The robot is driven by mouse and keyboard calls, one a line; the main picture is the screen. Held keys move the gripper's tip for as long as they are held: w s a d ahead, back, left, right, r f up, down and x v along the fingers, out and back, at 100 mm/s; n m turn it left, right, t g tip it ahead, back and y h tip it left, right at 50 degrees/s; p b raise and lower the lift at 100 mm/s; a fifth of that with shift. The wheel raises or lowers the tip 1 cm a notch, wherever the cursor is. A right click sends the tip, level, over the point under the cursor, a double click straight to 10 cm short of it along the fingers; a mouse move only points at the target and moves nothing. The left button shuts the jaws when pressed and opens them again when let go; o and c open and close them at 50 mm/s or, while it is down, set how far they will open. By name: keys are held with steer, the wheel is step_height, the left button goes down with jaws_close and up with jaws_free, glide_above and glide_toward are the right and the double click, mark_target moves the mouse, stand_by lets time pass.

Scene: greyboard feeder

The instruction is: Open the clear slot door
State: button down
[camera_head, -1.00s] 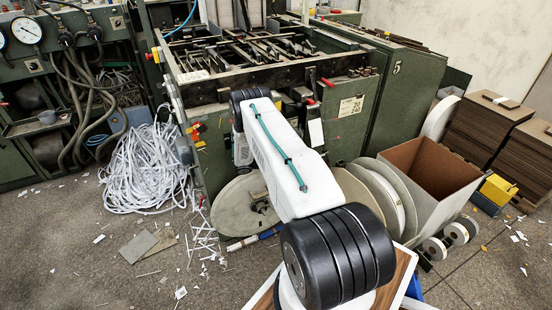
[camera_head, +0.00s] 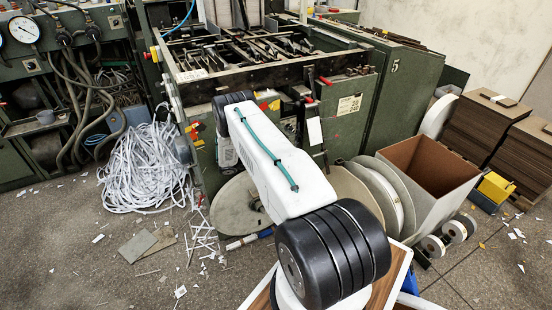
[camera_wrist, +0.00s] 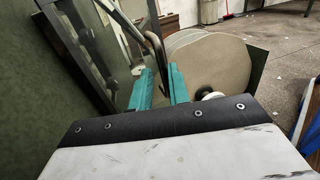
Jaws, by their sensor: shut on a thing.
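The clear slot door (camera_wrist: 122,52) is a see-through panel in a dark frame, at the upper left of the wrist view. It stands at an angle to the green surface at the left, and I cannot tell how far it is open. A bent metal handle (camera_wrist: 152,40) runs down its right side. My gripper (camera_wrist: 160,84) has its two teal fingers on either side of the handle's lower end, shut on it. In the head view my own arm hides the gripper, and I cannot make out the door there.
The green machine (camera_head: 362,122) stands ahead of my arm. Large round discs (camera_head: 386,192) and an open box (camera_head: 430,168) lie to its right. A heap of white strips (camera_head: 145,170) is on the left floor. Brown board stacks (camera_head: 485,130) stand at the right.

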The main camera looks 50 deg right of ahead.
steer(key=shift+w+d+r, duration=0.3)
steer(key=shift+w+d, duration=0.05)
steer(key=shift+w, duration=0.15)
steer(key=c, duration=1.5)
jaws_free()
steer(key=shift+c, duration=0.2)
steer(key=shift+f, duration=0.15)
steer(key=shift+s+a+f, duration=0.15)
steer(key=shift+s, duration=0.05)
